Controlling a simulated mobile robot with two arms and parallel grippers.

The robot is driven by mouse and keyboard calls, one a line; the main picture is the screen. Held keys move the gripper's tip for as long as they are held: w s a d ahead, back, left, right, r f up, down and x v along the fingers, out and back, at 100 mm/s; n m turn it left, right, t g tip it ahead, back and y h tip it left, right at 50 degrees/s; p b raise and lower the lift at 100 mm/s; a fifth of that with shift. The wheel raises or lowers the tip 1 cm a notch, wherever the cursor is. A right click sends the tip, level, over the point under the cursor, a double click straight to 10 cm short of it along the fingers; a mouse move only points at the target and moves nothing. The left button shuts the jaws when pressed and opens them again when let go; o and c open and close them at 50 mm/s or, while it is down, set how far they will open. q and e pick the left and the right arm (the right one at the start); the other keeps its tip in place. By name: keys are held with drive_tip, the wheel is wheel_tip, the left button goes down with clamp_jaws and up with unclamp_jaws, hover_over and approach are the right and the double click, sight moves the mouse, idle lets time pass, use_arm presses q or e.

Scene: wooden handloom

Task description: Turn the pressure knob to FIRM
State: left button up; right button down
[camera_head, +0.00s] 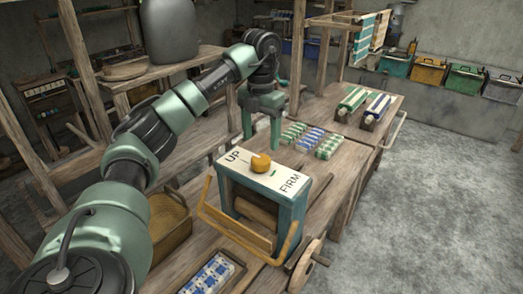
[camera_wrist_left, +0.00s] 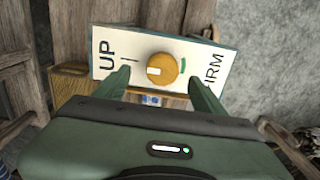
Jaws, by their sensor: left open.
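The round orange-yellow pressure knob (camera_head: 261,162) sits on the white top panel (camera_head: 236,168) of a teal box, between the words UP and FIRM. In the left wrist view the knob (camera_wrist_left: 163,68) has a white mark on its left part, toward the UP side. A green mark lies on the panel just right of the knob. My left gripper (camera_head: 262,140) is open and empty, with its fingers pointing down behind the knob in the head view. In the wrist view its fingertips (camera_wrist_left: 160,84) are either side of the knob, with no visible contact. My right gripper is out of view.
The teal box has a wooden bail handle (camera_head: 238,230) in front and stands on a wooden bench. Patterned cloth pieces (camera_head: 309,137) lie behind it. A wicker basket (camera_head: 171,222) is at left, and a wooden wheel (camera_head: 306,265) sticks out at the front right.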

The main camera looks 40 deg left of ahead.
sight(260, 158)
use_arm(q)
drive_tip(key=f, duration=0.2)
drive_tip(key=s+d+f+p, duration=0.1)
drive_tip(key=shift+s+f, duration=0.1)
drive_tip(key=f, duration=0.2)
drive_tip(key=shift+w+a+f, duration=0.2)
drive_tip(key=shift+a+f, duration=0.05)
drive_tip(key=shift+f, duration=0.1)
drive_tip(key=shift+f+p, duration=0.3)
drive_tip(key=shift+f, duration=0.3)
drive_tip(key=c, duration=1.4)
drive_tip(key=shift+o, duration=0.2)
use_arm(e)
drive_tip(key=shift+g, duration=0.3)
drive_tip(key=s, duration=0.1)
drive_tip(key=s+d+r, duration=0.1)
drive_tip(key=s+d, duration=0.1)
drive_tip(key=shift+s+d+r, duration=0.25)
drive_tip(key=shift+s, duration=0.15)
